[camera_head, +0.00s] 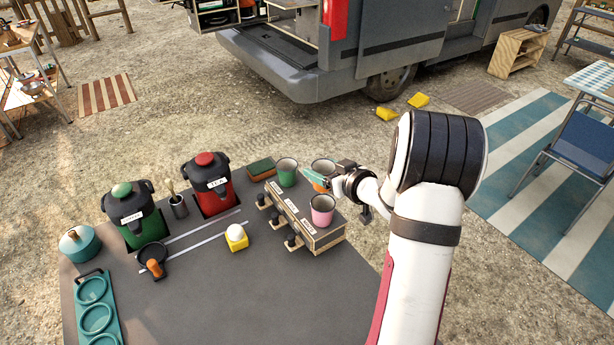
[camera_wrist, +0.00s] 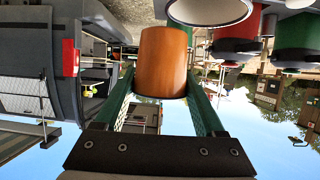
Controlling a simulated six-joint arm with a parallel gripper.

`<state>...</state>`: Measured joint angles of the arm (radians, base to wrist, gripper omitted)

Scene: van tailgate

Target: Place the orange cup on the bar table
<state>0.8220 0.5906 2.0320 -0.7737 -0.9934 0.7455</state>
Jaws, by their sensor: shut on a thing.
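The orange cup (camera_wrist: 162,62) is between the two green fingers of my gripper (camera_wrist: 160,82) in the wrist view, which is upside down. In the head view my gripper (camera_head: 318,180) is shut on the orange cup (camera_head: 319,188), at the back right of the wooden rack. The gripper partly hides the cup, whose pale rim faces up. I cannot tell whether the cup's base touches the rack. The dark grey table (camera_head: 240,290) fills the front of the head view; no label marks it as the bar table.
The labelled wooden rack (camera_head: 326,240) carries a green cup (camera_head: 287,177) and a pink cup (camera_head: 322,213) close to my gripper. A red dispenser (camera_head: 208,183), a green dispenser (camera_head: 138,220) and an egg in a yellow holder (camera_head: 236,242) stand further left. The table's front middle is clear.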

